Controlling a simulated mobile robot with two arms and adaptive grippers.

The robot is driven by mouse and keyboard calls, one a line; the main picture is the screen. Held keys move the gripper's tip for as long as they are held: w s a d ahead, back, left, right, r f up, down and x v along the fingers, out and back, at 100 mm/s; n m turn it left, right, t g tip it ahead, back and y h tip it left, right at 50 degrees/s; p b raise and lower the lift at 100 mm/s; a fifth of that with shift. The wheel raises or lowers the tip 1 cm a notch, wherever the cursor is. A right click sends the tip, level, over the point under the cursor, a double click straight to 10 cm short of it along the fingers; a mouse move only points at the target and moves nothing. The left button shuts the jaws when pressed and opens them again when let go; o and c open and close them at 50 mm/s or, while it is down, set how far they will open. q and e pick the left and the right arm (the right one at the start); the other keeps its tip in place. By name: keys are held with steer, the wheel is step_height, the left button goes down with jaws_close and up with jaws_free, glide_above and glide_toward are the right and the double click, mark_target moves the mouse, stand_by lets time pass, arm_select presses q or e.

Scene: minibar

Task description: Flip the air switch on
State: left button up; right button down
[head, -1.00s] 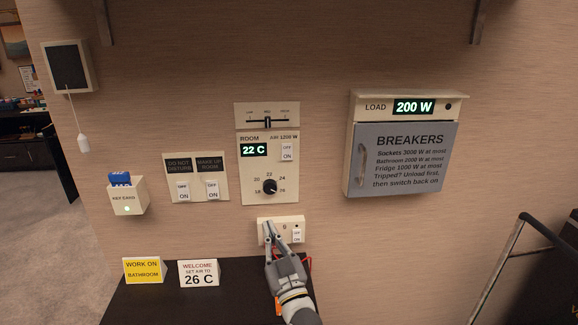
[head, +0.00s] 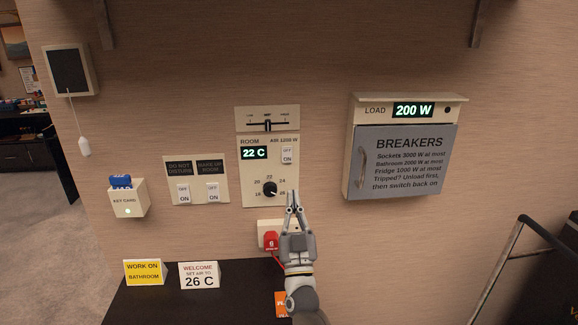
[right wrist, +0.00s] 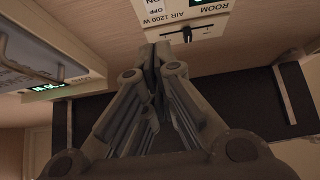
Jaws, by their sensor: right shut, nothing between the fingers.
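The air switch (head: 287,156) is a small white OFF/ON rocker under the label AIR 1200 W on the room control panel (head: 256,195). The panel's display reads 22 C, and a black dial (head: 270,188) sits below it. My right gripper (head: 293,193) is shut and empty, pointing up, with its fingertips below the switch and right of the dial. In the right wrist view the shut fingertips (right wrist: 160,47) show near the upside-down panel (right wrist: 205,18), where AIR 1200 W is readable. My left gripper is not in view.
A socket plate (head: 265,228) with a red plug (head: 271,241) is below the panel, partly hidden by my gripper. The breaker box (head: 402,165) juts out at right, its load display reading 200 W. Signs reading WORK ON BATHROOM (head: 144,272) and SET AIR TO 26 C (head: 199,275) stand on the dark counter.

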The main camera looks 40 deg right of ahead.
mark_target(287, 149)
steer(key=shift+w+d+r+p, duration=0.65)
steer(key=shift+w+d, duration=0.25)
steer(key=shift+w, duration=0.55)
steer(key=shift+w+d+r+p, duration=0.4)
steer(key=shift+w+d+r, duration=0.45)
steer(key=shift+w, duration=0.55)
steer(key=shift+w+d+r+p, duration=0.6)
steer(key=shift+w+d, duration=0.3)
steer(key=shift+w, duration=0.55)
